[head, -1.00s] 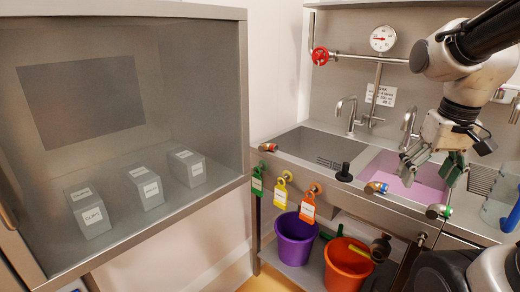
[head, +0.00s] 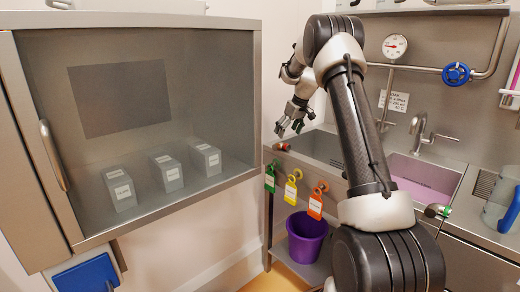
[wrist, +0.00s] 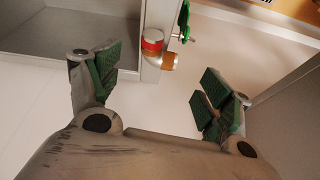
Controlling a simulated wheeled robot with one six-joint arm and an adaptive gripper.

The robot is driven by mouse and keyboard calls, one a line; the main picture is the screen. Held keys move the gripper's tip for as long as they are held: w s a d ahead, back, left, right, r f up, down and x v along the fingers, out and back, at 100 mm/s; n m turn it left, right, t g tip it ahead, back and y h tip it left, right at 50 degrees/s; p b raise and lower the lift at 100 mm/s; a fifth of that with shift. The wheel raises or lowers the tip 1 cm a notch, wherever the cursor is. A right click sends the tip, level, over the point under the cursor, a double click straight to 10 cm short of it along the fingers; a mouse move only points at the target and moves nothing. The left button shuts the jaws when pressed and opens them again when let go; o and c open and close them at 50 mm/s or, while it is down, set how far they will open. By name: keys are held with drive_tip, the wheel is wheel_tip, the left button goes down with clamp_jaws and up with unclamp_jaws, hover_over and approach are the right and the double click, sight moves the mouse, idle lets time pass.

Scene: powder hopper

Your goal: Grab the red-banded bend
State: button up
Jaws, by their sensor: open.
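The red-banded bend (head: 282,147) is a small brass-coloured elbow with a red band, on the front rim of the sink unit at its left end.
Green, yellow (head: 291,187) and orange tags hang below the rim, close to the bend. A glass-fronted cabinet (head: 255,110) with several grey boxes stands at left. A purple bucket (head: 307,236) stands below.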

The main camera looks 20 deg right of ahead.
sight(281, 144)
drive_tip(key=f, duration=0.1)
drive_tip(key=w+a+f+n, duration=0.1)
drive_tip(key=shift+w+f, duration=0.3)
drive_tip(key=shift+f, duration=0.05)
drive_tip(key=x, duration=0.5)
drive_tip(key=shift+d, duration=0.25)
drive_tip(key=shift+r, duration=0.1)
drive_tip(key=c, duration=1.2)
